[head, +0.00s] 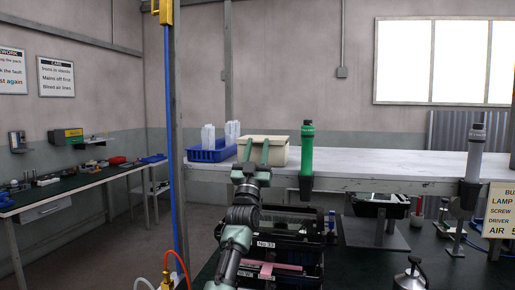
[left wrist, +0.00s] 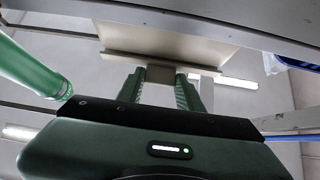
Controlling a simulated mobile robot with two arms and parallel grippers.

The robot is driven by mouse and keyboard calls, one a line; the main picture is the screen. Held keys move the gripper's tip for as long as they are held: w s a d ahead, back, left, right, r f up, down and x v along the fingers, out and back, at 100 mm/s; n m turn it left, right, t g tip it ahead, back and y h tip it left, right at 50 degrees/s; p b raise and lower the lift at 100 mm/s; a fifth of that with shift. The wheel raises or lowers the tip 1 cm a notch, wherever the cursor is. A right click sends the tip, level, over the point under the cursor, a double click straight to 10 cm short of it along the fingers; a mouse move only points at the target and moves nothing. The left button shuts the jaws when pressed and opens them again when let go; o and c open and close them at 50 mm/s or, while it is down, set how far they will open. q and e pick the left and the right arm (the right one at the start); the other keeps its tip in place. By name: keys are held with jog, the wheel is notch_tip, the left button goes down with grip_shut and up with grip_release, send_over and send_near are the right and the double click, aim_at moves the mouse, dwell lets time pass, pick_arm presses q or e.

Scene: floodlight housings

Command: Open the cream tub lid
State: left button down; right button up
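The cream tub (head: 281,153) stands on the shelf, between a blue crate and a green tool. Its lid looks closed. My left gripper (head: 257,152) is in front of the tub, with two green fingers apart and pointing at it. In the left wrist view the tub (left wrist: 160,36) is close ahead, with a rim along its edge. A small tan tab (left wrist: 160,75) sticks out below that rim. The left gripper's fingers (left wrist: 160,88) stand either side of the tab; I cannot tell whether they touch it. My right gripper is not in view.
A green tool (head: 306,150) and a grey tool (head: 474,155) sit in holders at the shelf's front edge. The shelf (head: 390,163) is clear between them. A blue hose (head: 171,130) hangs left.

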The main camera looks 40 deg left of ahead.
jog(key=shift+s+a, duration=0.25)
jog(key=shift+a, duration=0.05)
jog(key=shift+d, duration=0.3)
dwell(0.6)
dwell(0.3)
